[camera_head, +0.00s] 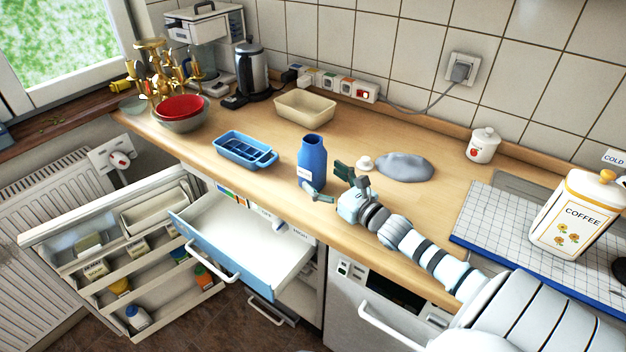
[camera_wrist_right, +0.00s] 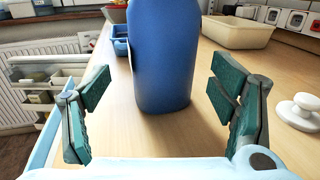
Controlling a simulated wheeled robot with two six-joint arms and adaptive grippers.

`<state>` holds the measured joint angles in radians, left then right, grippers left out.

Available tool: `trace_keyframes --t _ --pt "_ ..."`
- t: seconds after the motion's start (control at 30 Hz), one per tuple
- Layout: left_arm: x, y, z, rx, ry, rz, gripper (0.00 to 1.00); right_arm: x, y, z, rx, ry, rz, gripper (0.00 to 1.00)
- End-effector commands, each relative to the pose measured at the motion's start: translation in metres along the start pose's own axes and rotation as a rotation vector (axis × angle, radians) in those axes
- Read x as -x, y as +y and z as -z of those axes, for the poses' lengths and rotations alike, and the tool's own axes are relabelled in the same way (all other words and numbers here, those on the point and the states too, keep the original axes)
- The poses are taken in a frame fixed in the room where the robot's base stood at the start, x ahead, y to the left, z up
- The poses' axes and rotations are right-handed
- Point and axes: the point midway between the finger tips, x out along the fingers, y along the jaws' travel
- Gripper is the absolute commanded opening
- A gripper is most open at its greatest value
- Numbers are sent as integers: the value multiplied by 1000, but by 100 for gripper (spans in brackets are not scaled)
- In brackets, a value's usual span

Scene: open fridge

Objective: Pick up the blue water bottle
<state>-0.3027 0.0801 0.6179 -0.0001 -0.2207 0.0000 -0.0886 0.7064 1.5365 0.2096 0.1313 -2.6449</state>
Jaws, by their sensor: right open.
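The blue water bottle (camera_head: 312,160) stands upright on the wooden counter, near its front edge, with a white label low on its side. My right gripper (camera_head: 331,184) reaches in from the right at the bottle's lower part. In the right wrist view the bottle (camera_wrist_right: 163,60) stands just ahead of the green finger pads of my right gripper (camera_wrist_right: 165,110), centred between them, with a visible gap on both sides. The jaws are open and empty. The bottle's top is cut off in that view. My left gripper is not in view.
A blue tray (camera_head: 228,149) stands left of the bottle and a cream tub (camera_head: 305,107) behind it. A white knob-like object (camera_head: 365,163) and a grey cloth-like shape (camera_head: 405,167) lie to the right. An open drawer (camera_head: 205,245) and fridge door (camera_head: 75,225) jut out below.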

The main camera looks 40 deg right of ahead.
Motion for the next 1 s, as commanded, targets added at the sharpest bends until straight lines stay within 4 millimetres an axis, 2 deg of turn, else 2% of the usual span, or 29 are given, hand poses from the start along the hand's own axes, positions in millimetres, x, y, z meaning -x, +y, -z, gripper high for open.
trace_keyframes --t 0.03,0.3,0.33,0.4,0.5,0.63,0.83,0.87,1.0 --pt "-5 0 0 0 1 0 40 -2 0 2 0 0 1 78" --pt "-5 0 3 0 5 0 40 -16 -2 -5 3 -1 2 78" --pt "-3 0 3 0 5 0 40 -19 -2 -6 2 -1 4 78" --pt "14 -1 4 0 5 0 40 -28 -3 -14 -1 -3 7 78" --pt "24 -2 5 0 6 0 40 -42 -4 -14 -2 -3 7 78" --pt "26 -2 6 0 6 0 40 -52 -3 -10 0 0 4 78" --pt "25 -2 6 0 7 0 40 -53 -3 -7 0 1 2 78" --pt "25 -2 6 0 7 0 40 -53 -3 -7 0 1 2 77" --pt "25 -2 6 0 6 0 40 -53 -3 -7 1 1 2 54"
